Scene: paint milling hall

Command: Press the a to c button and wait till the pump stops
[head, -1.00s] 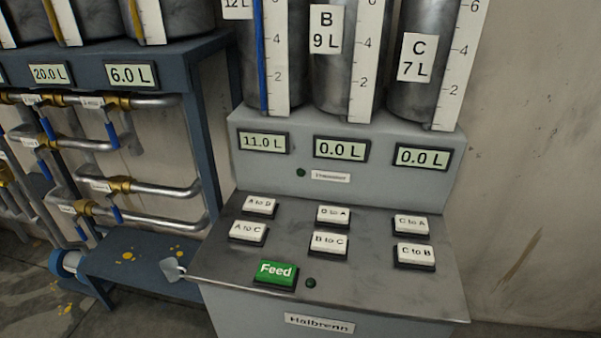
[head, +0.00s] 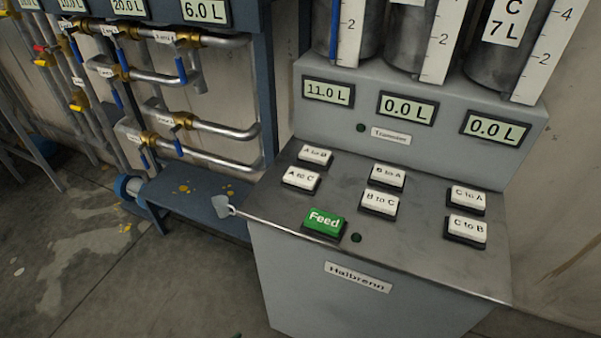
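The white A to C button (head: 301,180) is on the left of the sloped grey console panel (head: 420,250), just below the A to B button (head: 315,156). The display above on the left (head: 327,91) reads 11.0 L. The middle display (head: 407,108) and the right display (head: 495,128) each read 0.0 L. A small dark green lamp (head: 361,128) sits beside a label that seems to read Transfer; it looks unlit. Neither of my grippers is in view.
Other white buttons and the green Feed button (head: 324,222) share the panel. A blue pipe rack (head: 265,90) with valves stands left. Floor at lower left is open.

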